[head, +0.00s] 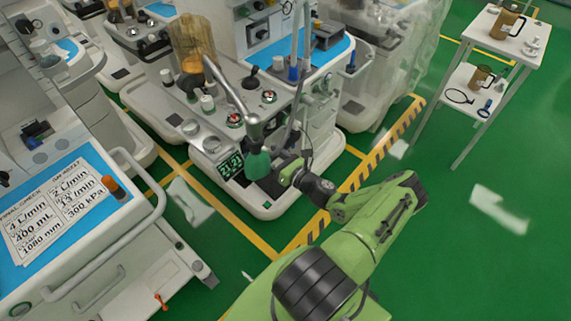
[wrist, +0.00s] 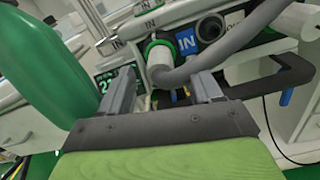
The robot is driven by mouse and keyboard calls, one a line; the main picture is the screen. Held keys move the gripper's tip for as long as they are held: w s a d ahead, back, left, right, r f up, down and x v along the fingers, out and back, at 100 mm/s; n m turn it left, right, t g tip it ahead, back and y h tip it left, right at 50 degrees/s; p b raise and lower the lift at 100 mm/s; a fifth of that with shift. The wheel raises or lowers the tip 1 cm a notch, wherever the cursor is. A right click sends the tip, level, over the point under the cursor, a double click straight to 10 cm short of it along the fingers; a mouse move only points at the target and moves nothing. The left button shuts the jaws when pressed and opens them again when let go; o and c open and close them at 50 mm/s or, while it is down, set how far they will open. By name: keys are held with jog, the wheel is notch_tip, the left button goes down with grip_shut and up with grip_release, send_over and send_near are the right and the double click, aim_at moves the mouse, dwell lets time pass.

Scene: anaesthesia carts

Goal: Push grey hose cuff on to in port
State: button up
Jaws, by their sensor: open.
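In the wrist view, the grey hose (wrist: 225,52) comes down from the upper right and bends to a pale grey cuff (wrist: 160,58). In the head view, my gripper (head: 287,171) is at the front of the machine, right of the green bag (head: 257,164); the port is hidden there.
The green bag (wrist: 38,62) hangs close on the left in the wrist view. A dark round port (wrist: 210,27) is right of the green label. The machine (head: 265,207) stands beside a striped floor line. A white trolley (head: 490,50) stands at the right, with clear green floor before it.

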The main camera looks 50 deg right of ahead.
jog(key=s, duration=1.4)
jog(key=shift+d+p, duration=0.15)
jog(key=shift+p, duration=0.25)
jog(key=shift+w, duration=0.1)
